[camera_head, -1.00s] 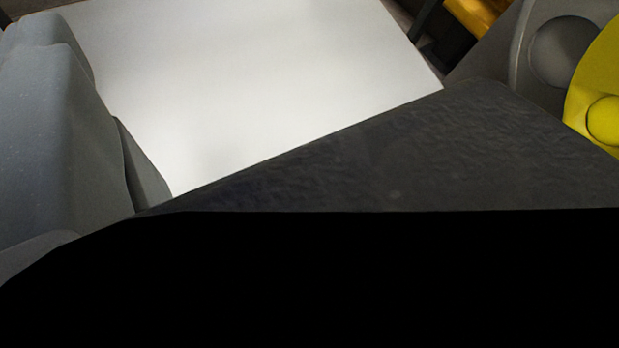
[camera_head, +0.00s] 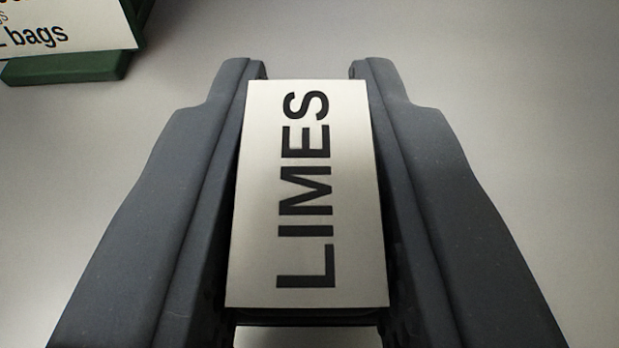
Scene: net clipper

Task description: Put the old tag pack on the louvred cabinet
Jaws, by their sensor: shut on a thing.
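A pale, flat pack with "LIMES" in black capitals (camera_head: 345,200) is between the two dark grey fingers of my gripper (camera_head: 308,70). The fingers are shut on its long sides. Its lettering faces the camera and reads up the picture; whether it is the old tag pack, I cannot tell beyond that label. The louvred cabinet cannot be made out; no louvres show. The underside of the pack is hidden, so I cannot tell whether it touches the surface behind it.
A plain pale grey surface (camera_head: 500,110) fills the background and looks clear around the fingers. At the top left, a white sign ending in "bags" (camera_head: 75,25) stands in a green base (camera_head: 70,68), partly cut off by the picture edge.

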